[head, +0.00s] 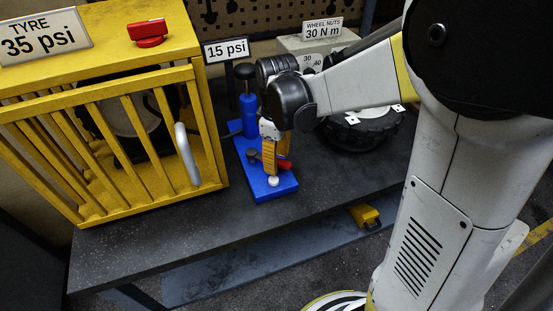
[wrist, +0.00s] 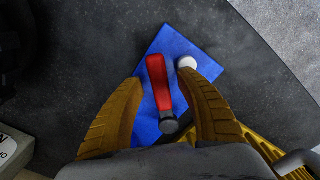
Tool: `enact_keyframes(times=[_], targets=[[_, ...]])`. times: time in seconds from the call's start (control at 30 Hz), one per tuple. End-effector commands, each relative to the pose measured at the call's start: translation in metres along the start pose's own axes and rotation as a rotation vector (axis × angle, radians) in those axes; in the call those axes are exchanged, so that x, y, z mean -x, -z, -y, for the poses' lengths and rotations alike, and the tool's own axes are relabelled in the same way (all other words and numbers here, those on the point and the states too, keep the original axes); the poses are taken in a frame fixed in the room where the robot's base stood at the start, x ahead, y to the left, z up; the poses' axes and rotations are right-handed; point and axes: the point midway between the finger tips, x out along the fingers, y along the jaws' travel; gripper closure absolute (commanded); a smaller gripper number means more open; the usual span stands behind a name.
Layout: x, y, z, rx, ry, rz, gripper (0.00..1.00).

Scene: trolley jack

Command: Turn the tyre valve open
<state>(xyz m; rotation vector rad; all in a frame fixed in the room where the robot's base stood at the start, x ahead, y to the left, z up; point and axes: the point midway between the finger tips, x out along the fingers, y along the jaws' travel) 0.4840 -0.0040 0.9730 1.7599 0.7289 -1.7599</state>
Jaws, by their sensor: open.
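A red lever (wrist: 157,78) stands on a blue base plate (head: 264,187), with a dark round knob (wrist: 169,126) at its near end in the wrist view. My gripper (wrist: 162,82) is open, its yellow fingers on either side of the red lever with gaps showing. In the head view the gripper (head: 271,170) points down over the plate and hides most of the lever; its red end (head: 285,164) shows to the right. A second red handle (head: 149,32) sits on top of the yellow cage, far from my gripper. Which one is the tyre valve is not labelled.
A white knob (head: 273,181) stands by the right finger. A blue cylinder (head: 248,116) with a black top rises behind. The barred yellow cage (head: 110,100) stands left on the dark bench (head: 330,190). A black tyre (head: 362,130) lies right. The bench front is clear.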

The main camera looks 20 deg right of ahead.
Motion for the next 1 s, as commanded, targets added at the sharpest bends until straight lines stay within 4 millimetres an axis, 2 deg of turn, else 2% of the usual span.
enact_keyframes(times=[0.07,0.2,0.67,1.0], targets=[[0.000,0.000,0.000,0.000,0.000,0.000,0.58],[0.000,0.000,0.000,0.000,0.000,0.000,1.00],[0.000,0.000,-0.002,0.025,0.000,0.000,1.00],[0.001,0.002,-0.017,0.223,0.001,0.000,1.00]])
